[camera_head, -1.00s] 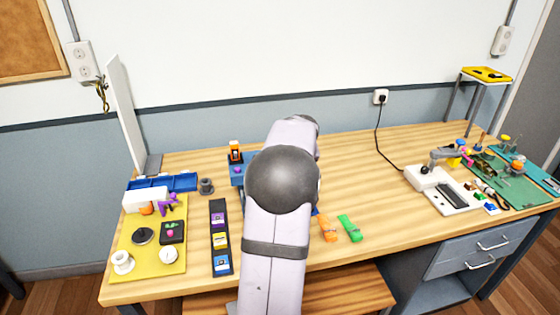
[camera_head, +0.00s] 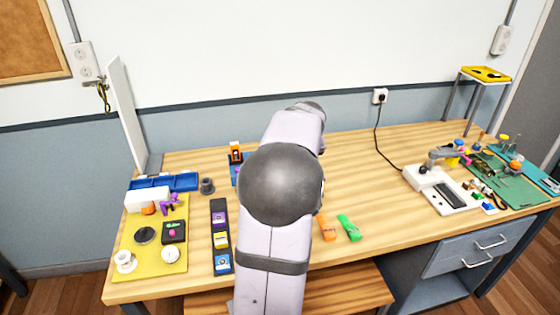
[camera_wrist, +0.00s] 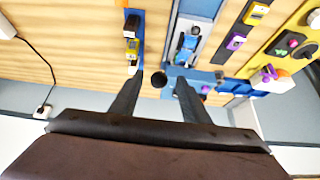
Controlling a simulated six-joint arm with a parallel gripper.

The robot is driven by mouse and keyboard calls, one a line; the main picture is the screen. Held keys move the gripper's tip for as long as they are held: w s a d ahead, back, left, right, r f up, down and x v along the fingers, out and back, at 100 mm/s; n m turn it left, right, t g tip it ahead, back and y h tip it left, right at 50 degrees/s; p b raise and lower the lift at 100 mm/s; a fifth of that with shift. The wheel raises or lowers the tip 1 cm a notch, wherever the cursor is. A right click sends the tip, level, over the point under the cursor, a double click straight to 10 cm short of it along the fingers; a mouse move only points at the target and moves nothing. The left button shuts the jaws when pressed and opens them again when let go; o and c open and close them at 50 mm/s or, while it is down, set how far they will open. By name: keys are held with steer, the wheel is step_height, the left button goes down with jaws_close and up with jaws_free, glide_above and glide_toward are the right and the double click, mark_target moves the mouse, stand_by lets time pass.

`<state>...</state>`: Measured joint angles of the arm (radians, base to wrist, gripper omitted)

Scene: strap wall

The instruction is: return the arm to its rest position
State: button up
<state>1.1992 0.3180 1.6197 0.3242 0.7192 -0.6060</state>
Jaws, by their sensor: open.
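My arm (camera_head: 278,190) stretches from the bottom centre over the middle of the table in the head view, its far end raised towards the back wall. My gripper is hidden behind the arm there. In the wrist view my gripper (camera_wrist: 157,90) shows two dark fingers spread apart with nothing held between them. Beyond the fingers are a dark blue holder (camera_wrist: 132,22) with a yellow piece and a grey-blue tray (camera_wrist: 205,8) with a blue item. A small dark round thing shows between the fingertips, apart from them.
A yellow mat (camera_head: 150,262) with small parts lies at left, beside a dark strip (camera_head: 221,262) of coloured blocks. Orange (camera_head: 326,228) and green (camera_head: 349,228) clips lie right of the arm. A white device (camera_head: 440,190) stands further right. The table's back middle-right is clear.

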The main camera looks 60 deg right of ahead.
steer(key=shift+m, duration=0.3)
steer(key=s+a+f+m+g+y, duration=0.2)
steer(key=s+a+f, duration=0.2)
steer(key=a+f, duration=0.3)
steer(key=s+a+f+m+g+y, duration=0.1)
steer(key=s+a+f+m+y, duration=0.15)
steer(key=a+f, duration=0.45)
steer(key=w+a+n, duration=0.2)
steer(key=a+n, duration=0.5)
steer(key=a, duration=1)
steer(key=w+a+n+g, duration=0.1)
steer(key=a+n, duration=0.6)
steer(key=a, duration=1)
steer(key=shift+w+a, duration=0.25)
steer(key=shift+w, duration=0.2)
